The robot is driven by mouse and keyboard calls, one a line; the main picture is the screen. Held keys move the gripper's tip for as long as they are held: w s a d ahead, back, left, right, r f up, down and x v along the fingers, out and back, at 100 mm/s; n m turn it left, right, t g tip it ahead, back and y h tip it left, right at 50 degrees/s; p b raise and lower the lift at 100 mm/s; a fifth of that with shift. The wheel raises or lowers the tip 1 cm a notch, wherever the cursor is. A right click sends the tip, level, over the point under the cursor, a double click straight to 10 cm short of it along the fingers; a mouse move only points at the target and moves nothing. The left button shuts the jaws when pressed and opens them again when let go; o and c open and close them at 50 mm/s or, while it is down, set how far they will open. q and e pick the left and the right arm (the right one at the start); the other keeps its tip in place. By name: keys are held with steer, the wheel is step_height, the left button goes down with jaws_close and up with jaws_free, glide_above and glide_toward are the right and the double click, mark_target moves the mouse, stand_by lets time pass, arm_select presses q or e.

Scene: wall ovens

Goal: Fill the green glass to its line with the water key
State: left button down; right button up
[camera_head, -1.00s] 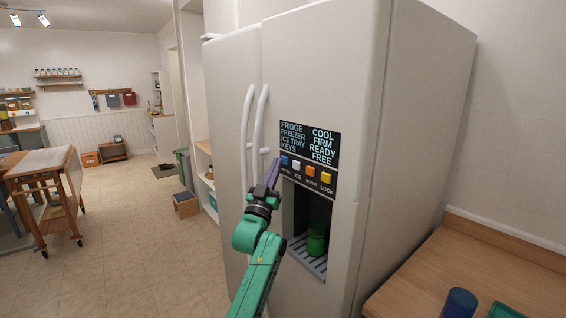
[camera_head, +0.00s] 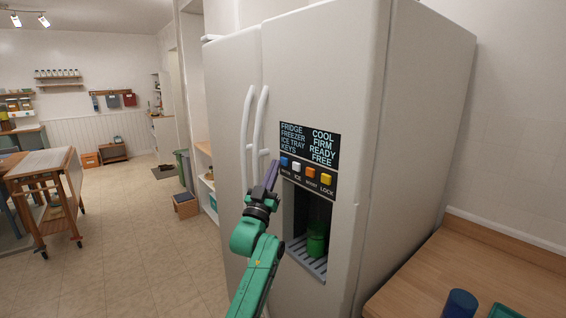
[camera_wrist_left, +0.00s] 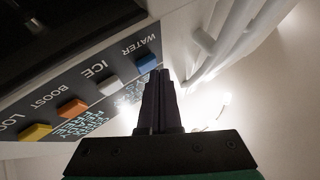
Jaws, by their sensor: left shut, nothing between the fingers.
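The green glass (camera_head: 316,244) stands upright on the grate in the fridge's dispenser recess. Its lower part looks bright green and its upper part darker; its line is too small to make out. The blue water key (camera_head: 284,161) is the leftmost of a row on the panel, and shows in the wrist view (camera_wrist_left: 147,64) with the label WATER. My left gripper (camera_head: 273,166) is shut and empty, its fingertips beside the water key. In the wrist view the fingertips (camera_wrist_left: 159,76) overlap the key's edge; I cannot tell whether they touch it. My right gripper is out of view.
White ice, orange boost and yellow lock (camera_head: 326,179) keys sit right of the water key. The display (camera_head: 309,143) reads keys free. Fridge door handles (camera_head: 254,120) stand close left of my gripper. A wooden counter (camera_head: 420,275) with a blue cup (camera_head: 459,303) is at right.

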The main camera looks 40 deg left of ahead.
arm_select(q)
steer(key=shift+s+a, duration=0.1)
steer(key=shift+s, duration=0.25)
steer(key=s, duration=0.2)
steer(key=s+a+p, duration=0.1)
steer(key=s, duration=0.1)
steer(key=shift+s+a, duration=0.2)
steer(key=shift+s, duration=0.2)
stand_by(0.6)
